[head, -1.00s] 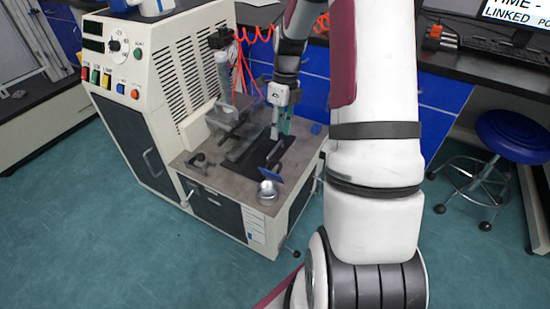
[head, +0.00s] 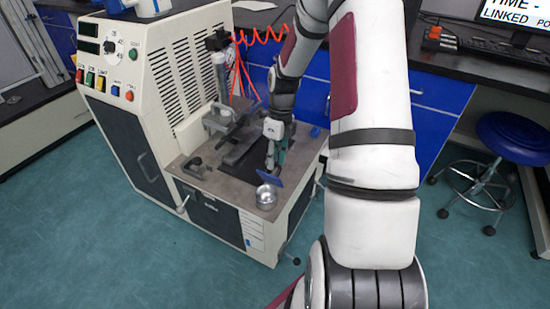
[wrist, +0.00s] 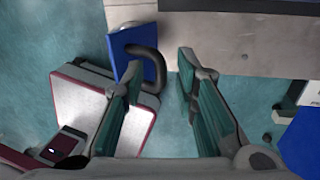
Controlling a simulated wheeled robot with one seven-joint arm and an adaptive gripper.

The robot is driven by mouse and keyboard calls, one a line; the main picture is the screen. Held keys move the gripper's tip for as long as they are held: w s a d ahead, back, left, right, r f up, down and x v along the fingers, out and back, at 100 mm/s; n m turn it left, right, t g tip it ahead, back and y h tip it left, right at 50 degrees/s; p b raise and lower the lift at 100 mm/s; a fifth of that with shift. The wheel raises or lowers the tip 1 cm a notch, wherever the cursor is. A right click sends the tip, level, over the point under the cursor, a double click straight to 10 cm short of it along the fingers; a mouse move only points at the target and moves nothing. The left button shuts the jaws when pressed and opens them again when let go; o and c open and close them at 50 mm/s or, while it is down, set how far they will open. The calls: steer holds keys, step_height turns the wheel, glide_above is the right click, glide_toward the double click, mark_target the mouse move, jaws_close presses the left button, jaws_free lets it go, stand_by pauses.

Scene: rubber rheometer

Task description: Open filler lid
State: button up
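I take the small blue plate (head: 269,178) by the silver round cup (head: 266,198) to be the filler lid. It sits slanted at the cup's far side, near the front right of the machine top. In the wrist view the blue plate (wrist: 121,55) shows with a dark curved handle (wrist: 156,62). My gripper (head: 272,166) is just above and behind the plate in the head view. In the wrist view my gripper (wrist: 159,70) is open, with the handle near its left fingertip. I cannot tell if they touch. Nothing is held.
The beige machine (head: 160,85) with its control panel rises at the left. Clamps and a metal column (head: 221,78) stand on its worktop behind the cup. Blue cabinets (head: 430,105) and a blue stool (head: 512,137) are at right. The floor in front is clear.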

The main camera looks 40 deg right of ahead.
jaws_close()
steer(key=shift+w+d+f+g+y+p, duration=0.25)
steer(key=shift+d+f+g+y+p, duration=0.2)
steer(key=shift+d+y, duration=0.4)
steer(key=shift+w+d+f+g+y+p, duration=0.2)
steer(key=shift+w+d+f+y+p, duration=0.25)
steer(key=shift+y, duration=0.55)
steer(key=shift+w+d+f+g+y+p, duration=0.1)
steer(key=shift+d+f+g+y+p, duration=0.25)
steer(key=shift+d+y+p, duration=0.5)
steer(key=shift+a, duration=0.1)
steer(key=shift+o, duration=1.4)
jaws_free()
